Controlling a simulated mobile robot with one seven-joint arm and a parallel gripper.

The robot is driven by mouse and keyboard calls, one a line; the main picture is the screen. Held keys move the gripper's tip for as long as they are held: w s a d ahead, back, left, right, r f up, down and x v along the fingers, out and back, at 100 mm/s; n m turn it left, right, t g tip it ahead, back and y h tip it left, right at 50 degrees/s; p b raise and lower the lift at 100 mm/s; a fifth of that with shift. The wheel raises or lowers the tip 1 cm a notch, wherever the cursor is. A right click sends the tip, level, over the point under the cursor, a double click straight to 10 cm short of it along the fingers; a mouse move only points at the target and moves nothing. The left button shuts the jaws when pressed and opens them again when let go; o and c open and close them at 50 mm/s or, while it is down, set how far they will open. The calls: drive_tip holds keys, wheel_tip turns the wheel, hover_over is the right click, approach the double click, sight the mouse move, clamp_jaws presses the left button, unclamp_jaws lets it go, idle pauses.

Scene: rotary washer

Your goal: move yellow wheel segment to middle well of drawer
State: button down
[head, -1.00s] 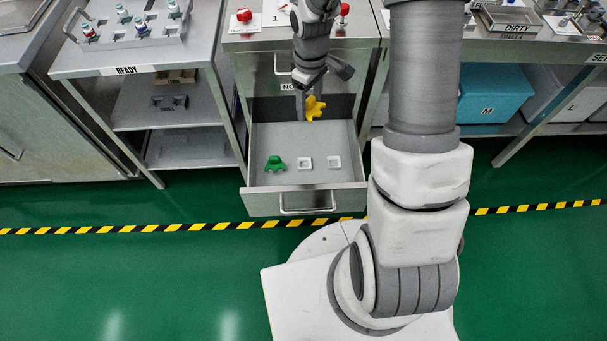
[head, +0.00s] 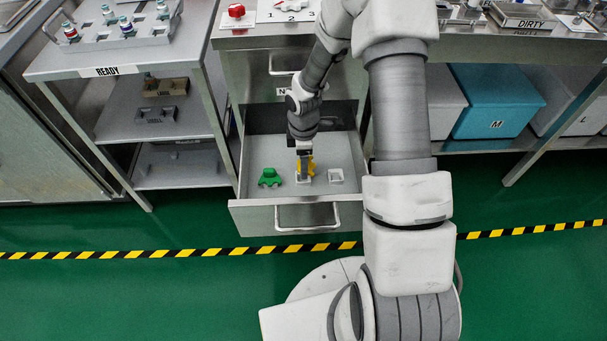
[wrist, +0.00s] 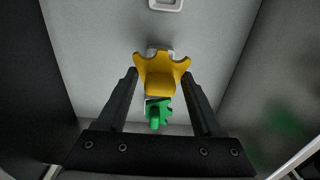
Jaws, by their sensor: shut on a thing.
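The yellow wheel segment (head: 306,163) is between the fingers of my gripper (head: 304,170), inside the open drawer (head: 258,217). It also shows in the wrist view (wrist: 160,76), where my gripper (wrist: 160,84) is shut on it. The middle well (head: 304,181) is a white square socket directly below the segment, mostly covered by it in the wrist view. I cannot tell whether the segment touches the well. A green segment (head: 270,177) sits at the left well; it shows behind the yellow one in the wrist view (wrist: 158,113). The right well (head: 336,175) is empty.
The drawer walls stand close around my gripper, and the cabinet front is just behind it. A shelf rack (head: 160,112) stands at left. A teal bin (head: 495,100) is under the right table. The back of the drawer floor is clear.

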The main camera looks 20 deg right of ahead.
wheel_tip(320, 180, down, 4)
drive_tip(key=shift+f+b, duration=0.1)
drive_tip(key=shift+b, duration=0.7)
unclamp_jaws()
drive_tip(key=shift+r, duration=0.2)
